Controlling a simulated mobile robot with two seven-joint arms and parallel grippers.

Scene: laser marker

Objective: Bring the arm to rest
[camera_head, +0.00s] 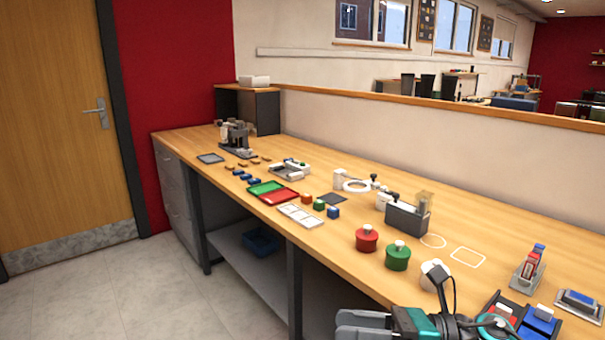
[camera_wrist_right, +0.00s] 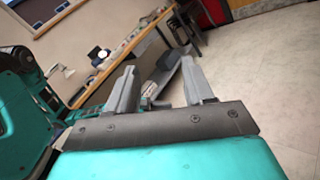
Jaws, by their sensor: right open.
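My right gripper (camera_head: 340,325) is at the bottom of the head view, in front of the front edge of the long wooden bench (camera_head: 330,240). Its grey fingers point left, away from the teal wrist. In the right wrist view the gripper (camera_wrist_right: 158,70) shows two separated fingers with nothing held between them. That view is tilted and shows the bench and floor beyond. The head view's bottom edge cuts off part of my right arm. My left gripper is not in view.
Near my right arm stand a green lidded pot (camera_head: 398,258), a red lidded pot (camera_head: 367,240), a white round item (camera_head: 434,275) and a dark tray (camera_head: 527,321). Several small parts and trays lie farther along the bench. The floor (camera_head: 170,290) at left is clear.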

